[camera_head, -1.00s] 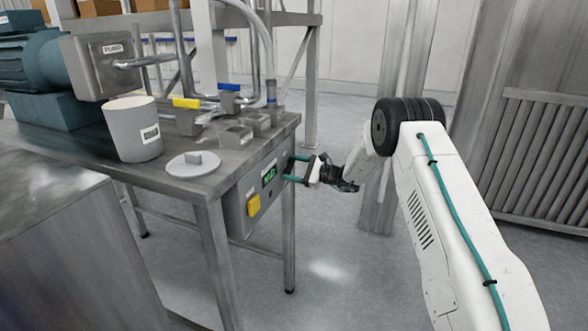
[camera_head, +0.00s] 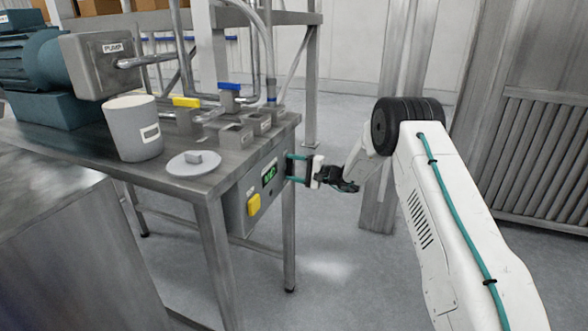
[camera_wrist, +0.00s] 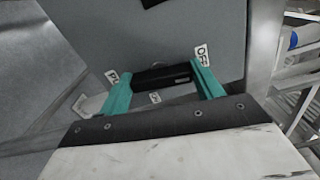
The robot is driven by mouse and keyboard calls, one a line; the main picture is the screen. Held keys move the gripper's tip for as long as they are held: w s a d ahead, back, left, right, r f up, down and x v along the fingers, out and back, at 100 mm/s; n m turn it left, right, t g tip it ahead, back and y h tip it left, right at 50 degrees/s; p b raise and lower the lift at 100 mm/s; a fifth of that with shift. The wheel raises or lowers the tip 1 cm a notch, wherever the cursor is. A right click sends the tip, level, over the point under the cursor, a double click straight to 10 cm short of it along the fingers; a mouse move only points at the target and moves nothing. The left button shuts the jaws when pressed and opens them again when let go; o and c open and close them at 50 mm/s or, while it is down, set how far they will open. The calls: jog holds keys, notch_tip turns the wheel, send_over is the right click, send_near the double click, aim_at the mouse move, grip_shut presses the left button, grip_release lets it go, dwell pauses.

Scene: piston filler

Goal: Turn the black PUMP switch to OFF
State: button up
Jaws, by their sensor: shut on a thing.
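The black PUMP switch (camera_wrist: 162,76) sits on a grey panel in the wrist view, lying crosswise between the two teal fingers of my gripper (camera_wrist: 163,88). The fingers are shut on it, one at each end. An OFF label (camera_wrist: 202,55) is beside the right finger, a partly hidden label (camera_wrist: 112,77) is by the left finger, and a small label (camera_wrist: 155,97) is below the switch. In the head view, my gripper (camera_head: 297,168) is at the right side of the grey control box (camera_head: 238,208); the switch is hidden there.
The control box hangs under the steel table (camera_head: 225,178) and carries a green display (camera_head: 270,174) and a yellow button (camera_head: 254,204). A grey bucket (camera_head: 128,128) and a round lid (camera_head: 190,164) stand on the table. The floor right of the table is clear.

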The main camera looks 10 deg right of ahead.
jog(key=shift+f+n, duration=0.1)
jog(key=shift+n, duration=0.6)
jog(key=o, duration=1)
jog(key=shift+s, duration=0.1)
jog(key=v, duration=0.7)
jog(key=shift+s+d, duration=0.2)
jog(key=shift+d, duration=0.15)
